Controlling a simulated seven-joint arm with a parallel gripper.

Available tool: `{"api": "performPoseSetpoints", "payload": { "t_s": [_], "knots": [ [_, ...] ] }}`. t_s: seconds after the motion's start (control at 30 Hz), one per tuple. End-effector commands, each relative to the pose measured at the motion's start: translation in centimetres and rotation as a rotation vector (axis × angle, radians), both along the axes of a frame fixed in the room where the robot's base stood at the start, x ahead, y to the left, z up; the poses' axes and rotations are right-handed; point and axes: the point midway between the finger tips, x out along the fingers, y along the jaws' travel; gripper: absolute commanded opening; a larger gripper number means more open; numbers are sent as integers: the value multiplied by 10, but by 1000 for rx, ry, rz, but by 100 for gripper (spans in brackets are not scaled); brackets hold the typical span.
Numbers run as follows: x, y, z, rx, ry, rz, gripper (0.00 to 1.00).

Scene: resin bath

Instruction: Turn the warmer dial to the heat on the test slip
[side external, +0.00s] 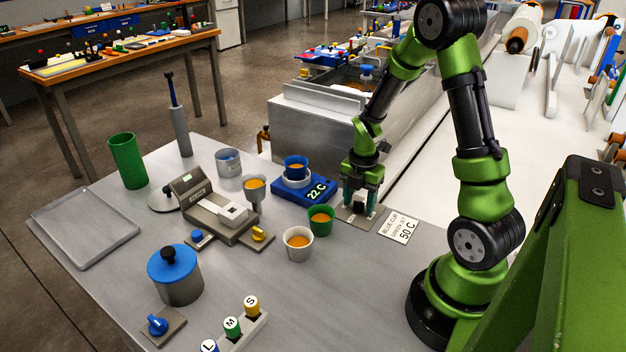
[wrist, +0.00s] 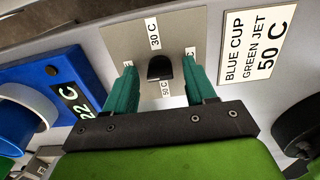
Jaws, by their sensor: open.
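The test slip (side external: 398,227) lies flat on the bench and reads BLUE CUP, GREEN JET, 50 C; it also shows in the wrist view (wrist: 256,45). The warmer dial (wrist: 160,68) is a black knob on a beige plate (wrist: 118,38). Labels 30 C and 50 C show on opposite sides of it; other labels are mostly hidden by the fingers. My gripper (wrist: 160,64) is open, one teal finger on each side of the knob, contact unclear. In the side view my gripper (side external: 358,207) is down at the plate. The blue warmer (side external: 303,190) displays 22 C.
A blue cup (side external: 296,167) sits on the warmer. A green cup (side external: 320,218) and a white cup (side external: 298,242) stand close by on the left. A grey tank (side external: 318,130) rises behind. The bench is clear in front of the slip.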

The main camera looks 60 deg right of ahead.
Motion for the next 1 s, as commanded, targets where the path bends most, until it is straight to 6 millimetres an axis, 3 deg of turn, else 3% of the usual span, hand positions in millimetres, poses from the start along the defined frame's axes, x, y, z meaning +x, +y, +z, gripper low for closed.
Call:
{"api": "performPoseSetpoints", "payload": {
  "t_s": [0.17,0.53,1.0],
  "knots": [
    [0,0,0,0,0,0,55],
    [0,0,1,0,-1,0,0],
    [0,0,1,0,-1,-119,0]
  ]
}}
